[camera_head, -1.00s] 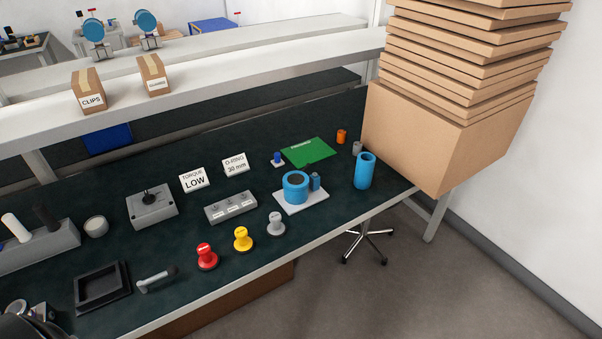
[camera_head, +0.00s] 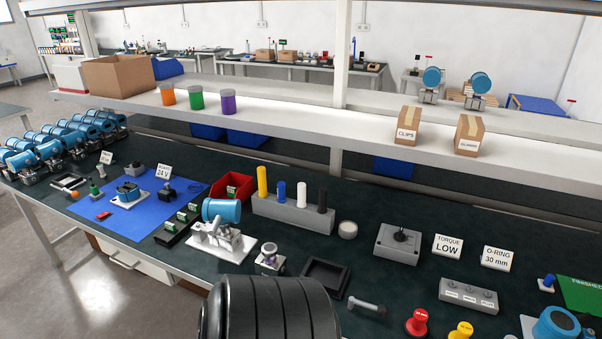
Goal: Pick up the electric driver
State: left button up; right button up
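I cannot tell for sure which thing is the electric driver. A grey handle-like tool with a dark end (camera_head: 368,306) lies on the dark bench near its front edge, right of a black square tray (camera_head: 325,277). A grey block (camera_head: 291,213) behind it holds upright yellow (camera_head: 262,181), blue (camera_head: 282,191), white (camera_head: 301,194) and black (camera_head: 322,199) cylinders, which may be tool handles. Neither gripper is in view. A dark ribbed part at the bottom edge looks like my own arm and hides some of the bench front.
A blue transmitter on a white stand (camera_head: 221,227) is left of the tray. A grey joystick box (camera_head: 398,243), a button box (camera_head: 468,295) and red (camera_head: 417,323) and yellow (camera_head: 461,332) knobs are to the right. A shelf (camera_head: 300,112) runs above the bench's back.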

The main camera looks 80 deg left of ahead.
aim_at(262, 183)
jog(key=u, duration=2.75)
jog(key=i+j, duration=0.1)
